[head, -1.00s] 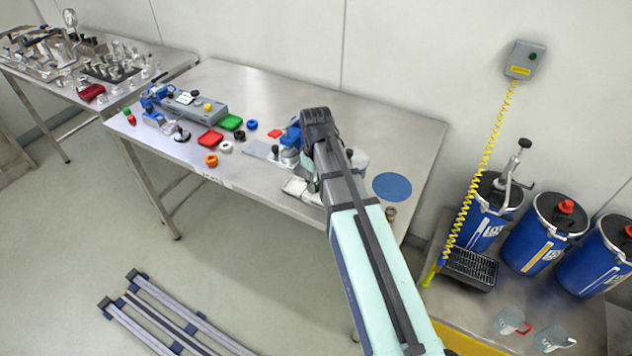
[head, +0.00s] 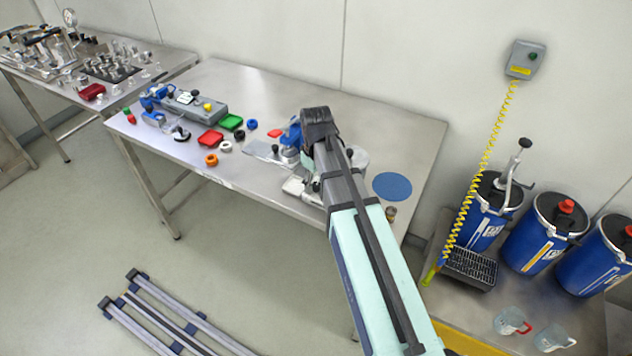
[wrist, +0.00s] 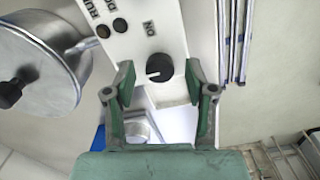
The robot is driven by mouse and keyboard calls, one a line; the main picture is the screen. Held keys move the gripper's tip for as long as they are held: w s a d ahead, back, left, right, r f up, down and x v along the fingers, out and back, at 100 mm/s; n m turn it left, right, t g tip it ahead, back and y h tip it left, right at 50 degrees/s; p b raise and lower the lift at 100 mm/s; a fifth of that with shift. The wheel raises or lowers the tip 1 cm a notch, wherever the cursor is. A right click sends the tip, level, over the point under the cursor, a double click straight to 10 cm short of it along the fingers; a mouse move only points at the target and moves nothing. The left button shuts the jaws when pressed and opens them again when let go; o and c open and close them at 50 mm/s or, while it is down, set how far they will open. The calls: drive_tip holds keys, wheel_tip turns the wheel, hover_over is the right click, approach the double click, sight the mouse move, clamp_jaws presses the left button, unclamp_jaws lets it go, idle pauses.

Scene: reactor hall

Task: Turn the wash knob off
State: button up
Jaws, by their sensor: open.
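The knob (wrist: 159,67) is a round black dial with a white pointer line, on a white panel (wrist: 140,35) in the wrist view. The pointer lies roughly crosswise in the picture. The label beside it reads "ON"; partly cut labels and two dark round buttons sit at the upper left. My gripper (wrist: 158,80) is open and empty of anything gripped, its green-padded fingers on either side of the knob, with gaps showing. Whether the fingertips are level with the knob is hard to tell. In the head view my arm hides the knob and the gripper.
A metal drum-like vessel with a black handle (wrist: 10,93) stands left of the panel in the wrist view. In the head view, the steel table (head: 270,95) holds several small coloured parts and a blue disc (head: 392,186). Blue drums (head: 545,230) stand at the right.

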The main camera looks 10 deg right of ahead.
sight(316, 184)
wheel_tip(316, 184, up, 12)
idle(0.6)
drive_tip(key=shift+f, duration=0.15)
